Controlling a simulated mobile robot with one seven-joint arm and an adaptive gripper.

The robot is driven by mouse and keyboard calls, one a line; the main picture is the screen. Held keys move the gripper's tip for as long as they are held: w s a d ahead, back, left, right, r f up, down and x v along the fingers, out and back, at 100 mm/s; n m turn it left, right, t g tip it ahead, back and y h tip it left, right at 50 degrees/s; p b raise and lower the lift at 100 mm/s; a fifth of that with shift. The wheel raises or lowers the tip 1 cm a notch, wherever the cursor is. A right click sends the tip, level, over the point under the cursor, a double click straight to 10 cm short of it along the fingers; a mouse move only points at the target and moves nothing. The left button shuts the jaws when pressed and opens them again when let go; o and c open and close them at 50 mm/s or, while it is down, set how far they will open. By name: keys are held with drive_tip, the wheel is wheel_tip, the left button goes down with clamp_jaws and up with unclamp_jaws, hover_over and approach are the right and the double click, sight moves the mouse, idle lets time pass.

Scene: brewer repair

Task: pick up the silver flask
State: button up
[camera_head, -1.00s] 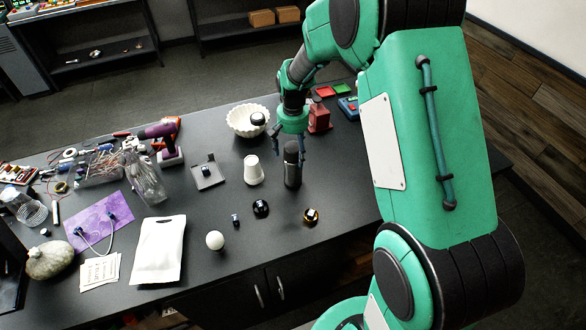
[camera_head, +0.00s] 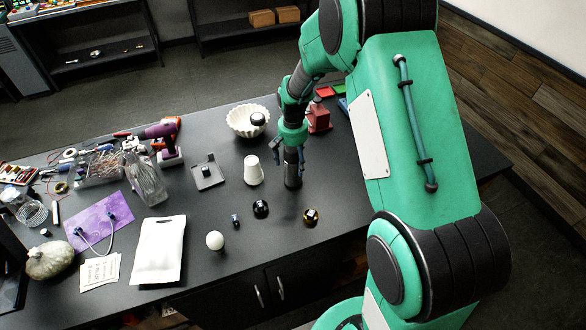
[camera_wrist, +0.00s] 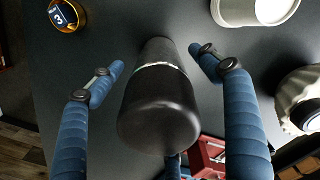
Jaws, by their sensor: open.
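The flask (camera_head: 293,178) stands upright on the dark table; it looks dark grey rather than bright silver. My gripper (camera_wrist: 157,58) is open, with one blue finger on each side of the flask and a visible gap on both sides. In the head view my gripper (camera_head: 292,158) is at the flask's upper part and hides some of it.
A white cup (camera_head: 253,171) stands close left of the flask. A white fluted bowl (camera_head: 240,121) and a red box-like object (camera_head: 318,118) are behind it. A black round item (camera_head: 261,209) and an amber-and-black item (camera_head: 310,217) lie in front. The table right of the flask looks clear.

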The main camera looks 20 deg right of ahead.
drive_tip(key=shift+f, duration=0.8)
drive_tip(key=c, duration=1.6)
drive_tip(key=shift+r, duration=0.1)
drive_tip(key=shift+r, duration=4.95)
